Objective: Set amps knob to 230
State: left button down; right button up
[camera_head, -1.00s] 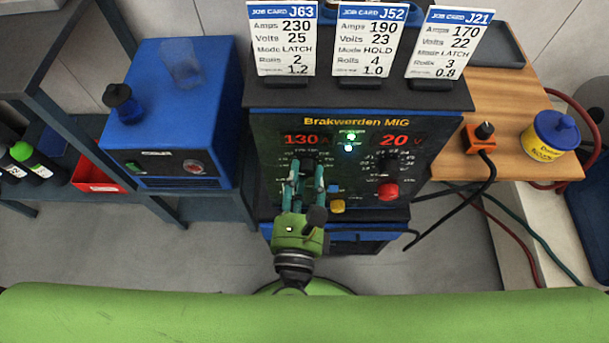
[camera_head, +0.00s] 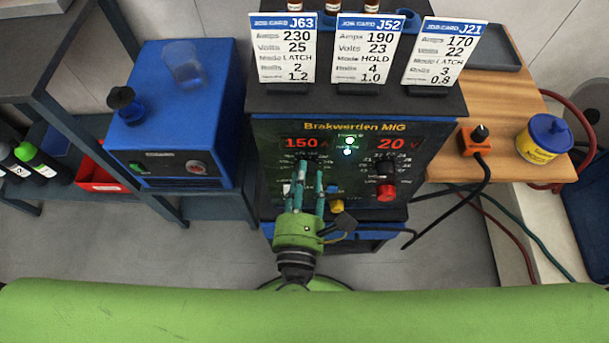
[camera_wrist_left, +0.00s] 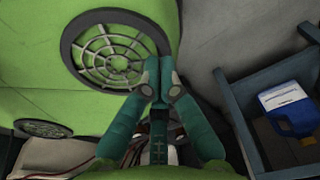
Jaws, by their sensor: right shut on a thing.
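The Brakwerden MIG welder (camera_head: 356,127) stands in the middle of the head view. Its red amps display (camera_head: 301,143) reads 150, and its volts display (camera_head: 391,143) reads 20. My right gripper (camera_head: 308,168) is shut on the amps knob (camera_head: 307,161) below the amps display, and its fingers mostly hide the knob. The job cards on top read J63 with 230 amps (camera_head: 283,48), J52 with 190 amps (camera_head: 366,48) and J21 with 170 amps (camera_head: 440,52). In the left wrist view my left gripper (camera_wrist_left: 158,72) has its fingertips together, with nothing visible between them.
A red knob (camera_head: 386,191) and a yellow button (camera_head: 337,206) are on the panel beside my right gripper. A blue machine (camera_head: 178,110) stands left. A wooden table (camera_head: 497,85) at right holds an orange box (camera_head: 474,141) and a yellow tub (camera_head: 544,139).

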pick_arm(q)
jog(key=w+f+t+b, duration=0.1)
jog(key=w+b, duration=0.3)
jog(key=w, duration=0.4)
jog(key=w+d+f+t+b, duration=0.1)
jog(key=w+b, duration=0.4)
jog(key=w, duration=0.3)
jog(key=shift+d+t, duration=0.25)
jog(key=shift+t, duration=0.05)
pick_arm(e)
jog(key=m+y, duration=0.1)
jog(key=m, duration=0.5)
jog(key=m+y, duration=0.1)
jog(key=m, duration=0.6)
jog(key=m+y, duration=0.1)
jog(key=m, duration=0.5)
jog(key=shift+d+m, duration=0.15)
jog(key=shift+m, duration=0.15)
pick_arm(q)
jog(key=shift+s+r+b, duration=0.1)
jog(key=shift+s+b, duration=0.05)
jog(key=shift+b, duration=0.15)
